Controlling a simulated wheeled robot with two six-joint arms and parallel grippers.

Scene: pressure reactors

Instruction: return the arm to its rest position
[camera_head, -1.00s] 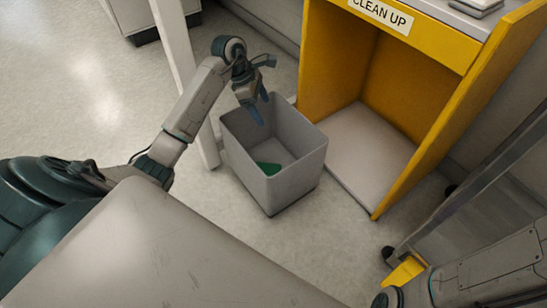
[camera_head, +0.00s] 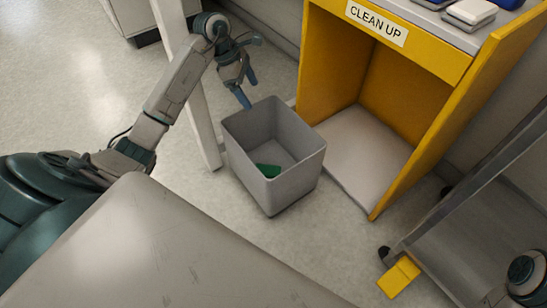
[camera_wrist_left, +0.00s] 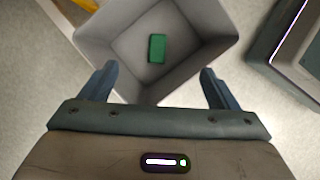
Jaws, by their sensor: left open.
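My left gripper (camera_head: 247,90) is open and empty, above and beside the back left rim of a grey bin (camera_head: 283,197) in the head view. Its two blue fingers also show in the left wrist view (camera_wrist_left: 158,88), spread apart with nothing between them. The bin also shows in the wrist view (camera_wrist_left: 200,82). A green block (camera_head: 268,170) lies on the bin's floor; the wrist view shows it as a small green rectangle (camera_wrist_left: 157,48). My right gripper is out of view.
A yellow stand labelled "CLEAN UP" (camera_head: 376,23) is right of the bin. A white post (camera_head: 203,130) stands left of the bin, close to my left arm. Floor in front of the bin is clear.

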